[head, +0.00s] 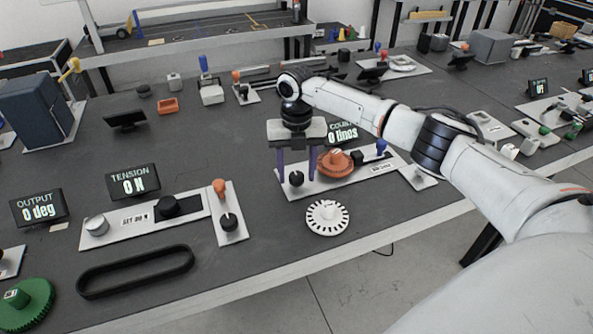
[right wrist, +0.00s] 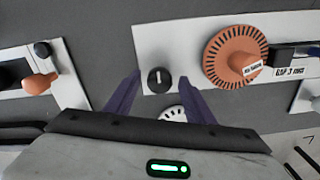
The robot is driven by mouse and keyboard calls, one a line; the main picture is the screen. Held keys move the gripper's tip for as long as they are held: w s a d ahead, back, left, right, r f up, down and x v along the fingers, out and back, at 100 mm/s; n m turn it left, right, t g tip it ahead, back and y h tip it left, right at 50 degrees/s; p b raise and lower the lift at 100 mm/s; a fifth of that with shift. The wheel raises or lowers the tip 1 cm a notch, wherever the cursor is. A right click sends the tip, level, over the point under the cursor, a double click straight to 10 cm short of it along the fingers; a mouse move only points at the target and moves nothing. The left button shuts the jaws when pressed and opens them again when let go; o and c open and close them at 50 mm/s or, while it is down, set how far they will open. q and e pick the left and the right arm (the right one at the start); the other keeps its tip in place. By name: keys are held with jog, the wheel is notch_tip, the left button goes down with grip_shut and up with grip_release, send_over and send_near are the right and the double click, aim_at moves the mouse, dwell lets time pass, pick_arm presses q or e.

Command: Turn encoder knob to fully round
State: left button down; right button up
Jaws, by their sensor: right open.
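A white encoder panel (head: 338,186) holds a black knob (head: 296,179) with a white pointer mark and an orange slotted disc (head: 334,163) with an orange handle. In the right wrist view the knob (right wrist: 159,80) and the slotted disc (right wrist: 236,56) show from above. My right gripper (head: 297,174) is open over the knob, its purple fingers pointing down. In the right wrist view its fingertips (right wrist: 160,82) appear on either side of the knob, with gaps; I cannot tell their height above the panel. The display behind the panel reads 0 lines (head: 343,134). My left gripper is out of view.
A white slotted disc (head: 327,218) lies on the bench in front of the panel. To the left are a tension panel (head: 143,221) and an orange-handled lever panel (head: 227,225). A black belt (head: 136,272) and green gear (head: 25,303) lie at front left.

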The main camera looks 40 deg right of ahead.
jog(key=c, duration=1.1)
jog(key=shift+o, duration=0.2)
